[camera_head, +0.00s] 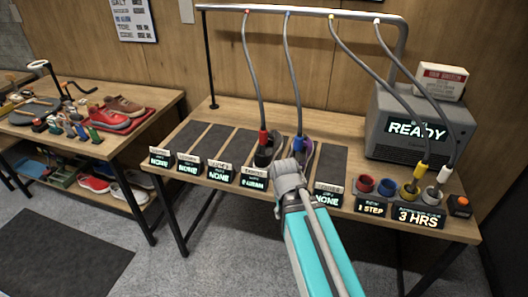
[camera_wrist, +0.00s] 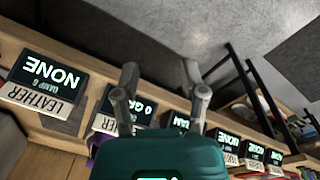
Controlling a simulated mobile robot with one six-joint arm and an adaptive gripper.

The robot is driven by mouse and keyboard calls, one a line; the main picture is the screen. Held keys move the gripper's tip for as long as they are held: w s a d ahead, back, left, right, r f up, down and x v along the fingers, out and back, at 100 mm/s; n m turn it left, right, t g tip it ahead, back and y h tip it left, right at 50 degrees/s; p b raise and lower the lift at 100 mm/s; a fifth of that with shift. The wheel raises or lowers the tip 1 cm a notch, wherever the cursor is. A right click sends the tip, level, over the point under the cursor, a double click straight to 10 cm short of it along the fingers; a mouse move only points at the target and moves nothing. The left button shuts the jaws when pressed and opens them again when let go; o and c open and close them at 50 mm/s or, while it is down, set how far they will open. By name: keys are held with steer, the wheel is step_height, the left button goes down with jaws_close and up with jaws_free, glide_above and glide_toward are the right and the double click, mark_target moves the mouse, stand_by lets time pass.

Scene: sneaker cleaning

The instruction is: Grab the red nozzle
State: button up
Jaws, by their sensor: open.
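The red nozzle (camera_head: 263,138) hangs at the end of a grey hose, upright over a dark shoe (camera_head: 264,155) on the workbench in the head view. My gripper (camera_head: 287,170) is to the right of it and nearer the bench's front edge, close below the blue nozzle (camera_head: 298,143). In the wrist view the two fingers of my gripper (camera_wrist: 163,88) are spread, with nothing between them. I cannot make out the red nozzle in the wrist view.
The yellow nozzle (camera_head: 420,171) and white nozzle (camera_head: 444,174) sit in holders at right, beside a red cup (camera_head: 366,183) and a blue cup (camera_head: 386,187). A grey machine (camera_head: 420,125) reads READY. Label signs (camera_head: 219,174) line the front edge. Another bench (camera_head: 150,108) with shoes stands left.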

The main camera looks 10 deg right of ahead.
steer(key=o, duration=0.3)
steer(key=w+n+h, duration=0.1)
steer(key=w+n, duration=0.1)
steer(key=w+n+t+h, duration=0.1)
steer(key=w+n, duration=0.1)
steer(key=w, duration=0.1)
steer(key=w+r+n+h, duration=0.1)
steer(key=w+n, duration=0.1)
steer(key=shift+w+a+t, duration=0.1)
steer(key=shift+w+t, duration=0.05)
steer(key=shift+t, duration=0.25)
steer(key=n+t+h, duration=0.6)
steer(key=n+t, duration=0.2)
steer(key=n, duration=1.2)
glide_toward(260, 139)
steer(key=shift+s+a+r+b, duration=0.4)
steer(key=shift+s+a+r, duration=0.1)
steer(key=shift+r, duration=0.05)
steer(key=b+x, duration=0.1)
steer(key=x, duration=0.1)
steer(key=b+x, duration=0.1)
steer(key=x, duration=0.2)
steer(key=b+x, duration=0.1)
steer(key=x, duration=0.1)
steer(key=shift+w+d+f, duration=0.15)
steer(key=shift+f, duration=0.25)
steer(key=shift+w+d, duration=0.3)
steer(key=shift+d, duration=0.05)
steer(key=shift+d+f, duration=0.1)
steer(key=shift+f, duration=0.05)
